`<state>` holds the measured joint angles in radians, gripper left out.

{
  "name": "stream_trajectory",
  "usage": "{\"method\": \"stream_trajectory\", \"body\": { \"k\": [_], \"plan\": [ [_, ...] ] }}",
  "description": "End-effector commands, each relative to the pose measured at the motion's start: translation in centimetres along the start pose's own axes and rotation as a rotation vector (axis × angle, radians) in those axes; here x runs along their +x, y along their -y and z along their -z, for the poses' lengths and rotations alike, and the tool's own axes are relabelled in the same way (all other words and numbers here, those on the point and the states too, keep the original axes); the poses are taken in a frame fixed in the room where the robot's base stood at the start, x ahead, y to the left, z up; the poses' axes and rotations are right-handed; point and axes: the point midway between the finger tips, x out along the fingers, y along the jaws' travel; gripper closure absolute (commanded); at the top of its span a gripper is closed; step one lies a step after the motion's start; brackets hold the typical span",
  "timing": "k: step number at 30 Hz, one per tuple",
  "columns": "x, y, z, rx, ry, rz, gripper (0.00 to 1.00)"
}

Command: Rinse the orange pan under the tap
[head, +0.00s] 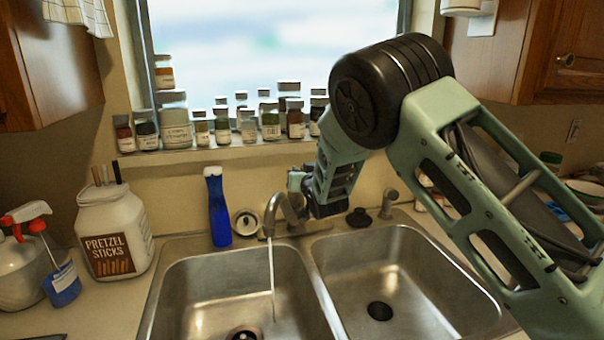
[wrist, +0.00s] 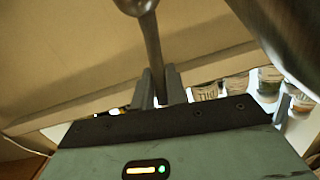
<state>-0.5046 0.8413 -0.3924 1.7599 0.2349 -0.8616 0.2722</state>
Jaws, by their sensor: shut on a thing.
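The tap (head: 272,208) stands behind the sink, and a thin stream of water (head: 271,275) falls from its spout into the left basin (head: 205,290). My gripper (head: 296,182) is at the tap, partly hidden by my own arm. In the wrist view my gripper (wrist: 160,88) has its two fingers closed around a slim metal rod (wrist: 152,45) with a rounded end, which looks like the tap's lever. No orange pan shows in either view.
The right basin (head: 420,270) looks empty. A blue bottle (head: 218,212), a pretzel sticks jar (head: 113,235) and a red-topped spray bottle (head: 25,255) stand left. Several spice jars (head: 270,122) line the sill behind. My arm hides part of the right counter.

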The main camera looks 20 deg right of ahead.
Motion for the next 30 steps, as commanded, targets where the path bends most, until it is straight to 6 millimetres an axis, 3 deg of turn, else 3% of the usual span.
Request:
{"method": "stream_trajectory", "body": {
  "k": [7, 17, 18, 20, 30],
  "plan": [
    [0.84, 0.20, 0.70, -0.017, 0.118, -0.014, 1.00],
    [0.91, 0.24, 0.61, -0.021, 0.133, -0.015, 1.00],
    [0.91, 0.24, 0.61, -0.021, 0.133, -0.015, 0.83],
    [0.91, 0.24, 0.61, -0.021, 0.133, -0.015, 0.66],
    [0.72, 0.24, 0.61, -0.021, 0.132, -0.016, 0.64]
  ]
}}
